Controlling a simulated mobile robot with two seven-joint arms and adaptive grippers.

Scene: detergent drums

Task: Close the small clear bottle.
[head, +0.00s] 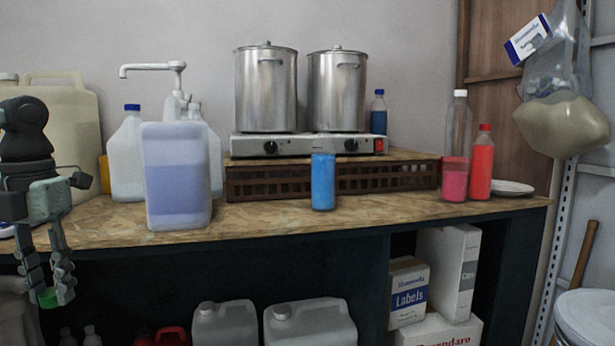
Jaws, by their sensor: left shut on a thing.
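My left gripper (50,295) hangs at the left, pointing down in front of the table's front edge. Its fingers are shut on a small green thing (47,299), which looks like a cap and is mostly hidden by the fingertips. Which vessel is the small clear bottle is not certain. A small upright blue bottle (323,182) stands near the middle of the worktop with no cap showing. A short clear vessel with pink-red liquid (455,181) stands at the right and also shows no cap. My right gripper is not in view.
A large clear container with bluish liquid (178,175) stands left of centre on the worktop (270,214). Two steel pots on a hotplate (300,146) stand behind. A red bottle (481,165) and a tall white-capped bottle (460,110) stand right. Jugs and boxes fill the shelf below.

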